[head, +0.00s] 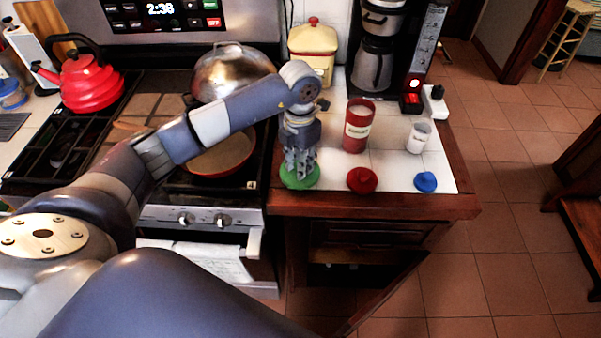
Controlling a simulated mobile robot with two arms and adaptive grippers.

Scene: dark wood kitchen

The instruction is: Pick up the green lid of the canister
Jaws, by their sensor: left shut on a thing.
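The green lid (300,179) is at the front left corner of the white tiled counter. My left gripper (299,165) points down onto it and is shut on it. I cannot tell whether the lid still touches the counter. A red canister (357,126) with a pale label stands open behind, to the right of my gripper. A smaller white canister (418,137) stands further right. No green canister shows clearly; my arm may hide one. My right gripper is not in view.
A red lid (362,180) and a blue lid (425,182) lie along the counter's front. A cream canister (313,50) and a coffee maker (380,50) stand behind. The stove with a pan (222,152) and red kettle (88,83) is left. A cabinet door (385,290) hangs open below.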

